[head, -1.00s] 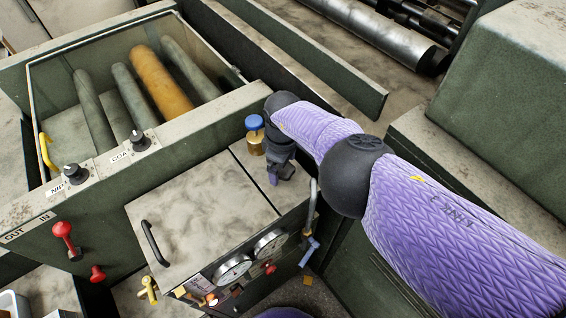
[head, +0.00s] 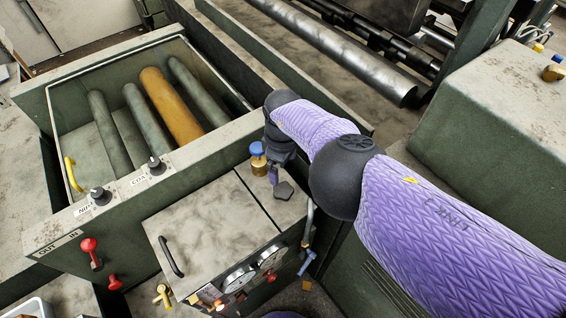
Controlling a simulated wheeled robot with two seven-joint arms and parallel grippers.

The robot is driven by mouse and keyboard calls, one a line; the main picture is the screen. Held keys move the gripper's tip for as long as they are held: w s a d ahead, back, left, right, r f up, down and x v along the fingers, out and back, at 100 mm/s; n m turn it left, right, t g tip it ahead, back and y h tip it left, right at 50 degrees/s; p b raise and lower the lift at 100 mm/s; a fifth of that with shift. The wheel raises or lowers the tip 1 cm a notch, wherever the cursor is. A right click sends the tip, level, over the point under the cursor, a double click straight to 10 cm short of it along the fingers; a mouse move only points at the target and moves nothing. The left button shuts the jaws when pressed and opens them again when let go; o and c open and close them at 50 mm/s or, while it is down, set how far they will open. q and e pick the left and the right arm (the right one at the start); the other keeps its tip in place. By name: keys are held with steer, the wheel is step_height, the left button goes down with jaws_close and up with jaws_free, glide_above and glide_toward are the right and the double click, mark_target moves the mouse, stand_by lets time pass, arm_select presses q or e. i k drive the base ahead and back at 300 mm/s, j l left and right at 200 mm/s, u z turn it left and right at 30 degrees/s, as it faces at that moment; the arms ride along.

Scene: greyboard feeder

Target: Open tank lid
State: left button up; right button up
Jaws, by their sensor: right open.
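The tank lid (head: 208,238) is a mottled grey flat panel on top of the green tank box. It lies shut, level with the strip beside it. Its black bar handle (head: 171,257) is along the left edge. My right gripper (head: 284,190) is small and dark, over the strip at the right of the lid, near a brass fitting with a blue cap (head: 257,160). It is open, away from the handle, and holds nothing that I can see. Its fingers are partly hidden by the wrist. My left gripper is not in view.
Two gauges (head: 255,268), small valves and a pipe line the tank's front. A red lever (head: 91,252) and black knobs are on the green panel at left. An open bay with several rollers (head: 172,106) lies behind. The lid's top is clear.

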mark_target(196, 239)
steer(key=k+j, duration=0.15)
steer(key=k, duration=0.35)
steer(key=k+j, duration=0.1)
steer(key=k, duration=0.4)
